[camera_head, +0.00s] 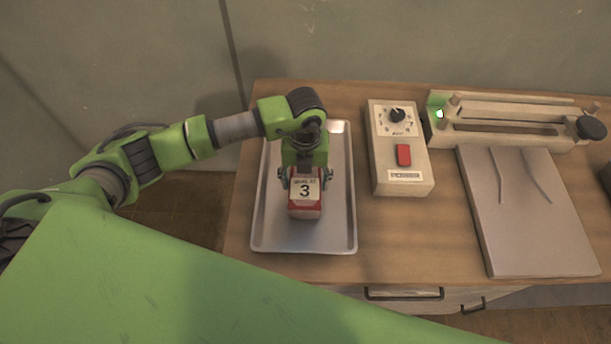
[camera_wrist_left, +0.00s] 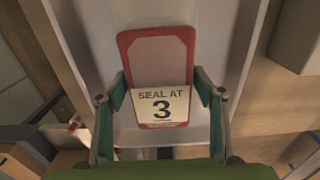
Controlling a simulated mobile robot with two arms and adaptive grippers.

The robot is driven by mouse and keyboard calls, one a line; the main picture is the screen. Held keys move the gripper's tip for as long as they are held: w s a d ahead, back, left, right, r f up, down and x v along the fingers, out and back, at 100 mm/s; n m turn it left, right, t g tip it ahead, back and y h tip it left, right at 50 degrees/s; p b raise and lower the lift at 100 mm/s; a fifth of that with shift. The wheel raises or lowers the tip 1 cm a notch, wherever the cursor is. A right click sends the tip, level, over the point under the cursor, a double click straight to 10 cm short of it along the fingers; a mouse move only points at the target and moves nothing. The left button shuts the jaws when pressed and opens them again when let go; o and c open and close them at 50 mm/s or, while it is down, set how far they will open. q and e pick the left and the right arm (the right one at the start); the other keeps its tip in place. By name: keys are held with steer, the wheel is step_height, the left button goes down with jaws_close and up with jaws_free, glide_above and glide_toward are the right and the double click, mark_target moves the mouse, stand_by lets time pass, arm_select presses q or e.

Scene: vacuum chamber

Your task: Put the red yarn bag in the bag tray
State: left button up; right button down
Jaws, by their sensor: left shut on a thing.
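The red yarn bag (camera_head: 305,208) has red edges and a white label reading "SEAL AT 3". It also shows in the left wrist view (camera_wrist_left: 160,60), between the fingers. My left gripper (camera_head: 304,183) is shut on the bag and points down over the tray. The bag tray (camera_head: 271,226) is a shallow grey metal tray on the left of the table. The bag is within the tray's outline; I cannot tell whether it touches the tray floor. My right gripper is not in view.
A control box (camera_head: 401,150) with a dial and red switch stands just right of the tray. A long sealer (camera_head: 505,122) with a green light is at the back right, a grey pad (camera_head: 530,220) in front of it. My green body covers the lower left.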

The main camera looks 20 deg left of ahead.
arm_select(q)
steer(key=shift+d+f, duration=0.1)
steer(key=shift+f, duration=0.15)
steer(key=o, duration=1.5)
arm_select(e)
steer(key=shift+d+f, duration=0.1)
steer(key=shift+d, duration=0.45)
arm_select(q)
steer(key=shift+r, duration=0.4)
step_height(320, 180, up, 11)
steer(key=b, duration=0.4)
steer(key=shift+f, duration=0.2)
steer(key=shift+r, duration=0.5)
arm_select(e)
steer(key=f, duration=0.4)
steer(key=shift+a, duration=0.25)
